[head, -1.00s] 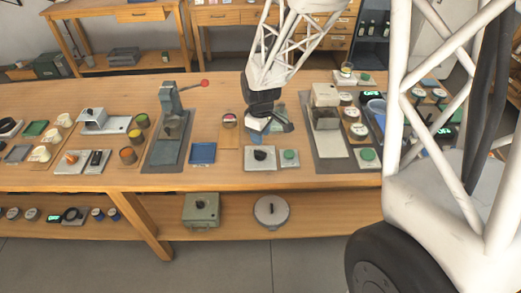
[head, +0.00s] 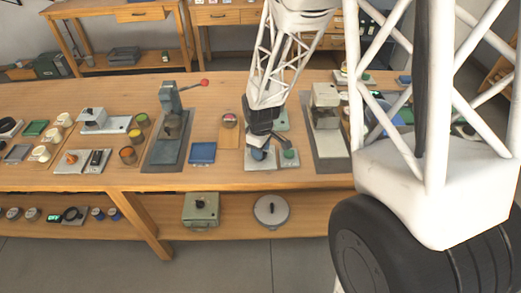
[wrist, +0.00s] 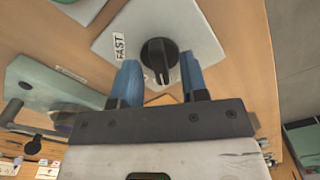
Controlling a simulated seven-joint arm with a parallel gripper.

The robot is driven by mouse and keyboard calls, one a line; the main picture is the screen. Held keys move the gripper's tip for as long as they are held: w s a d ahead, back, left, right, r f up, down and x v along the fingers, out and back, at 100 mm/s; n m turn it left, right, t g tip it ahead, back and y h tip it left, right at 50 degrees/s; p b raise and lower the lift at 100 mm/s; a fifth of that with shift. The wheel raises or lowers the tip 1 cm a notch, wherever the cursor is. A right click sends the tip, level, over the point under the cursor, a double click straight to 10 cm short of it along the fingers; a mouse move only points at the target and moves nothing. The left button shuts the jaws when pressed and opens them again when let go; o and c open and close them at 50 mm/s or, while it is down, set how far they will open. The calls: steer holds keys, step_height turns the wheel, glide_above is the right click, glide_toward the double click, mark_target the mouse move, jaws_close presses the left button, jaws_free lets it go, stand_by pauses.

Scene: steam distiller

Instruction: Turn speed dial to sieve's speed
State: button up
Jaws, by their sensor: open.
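The speed dial (wrist: 157,53) is a black round knob with a raised ridge on a pale grey plate (wrist: 205,45). A "FAST" label (wrist: 119,46) is on the plate left of the knob in the wrist view. The ridge runs roughly up and down there, with a small pale mark near its lower end. My gripper (wrist: 160,62) is open, one blue finger on each side of the knob in the picture, with gaps showing. I cannot tell whether the fingertips reach down around it. I cannot pick out a sieve.
A grey-bodied machine (head: 326,110) stands to the right, and a lever press (head: 172,115) to the left. A blue tray (head: 202,153) lies left of the dial. A pale green box (wrist: 45,85) is near my gripper.

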steer(key=shift+f, duration=0.3)
steer(key=shift+c, duration=0.4)
jaws_close()
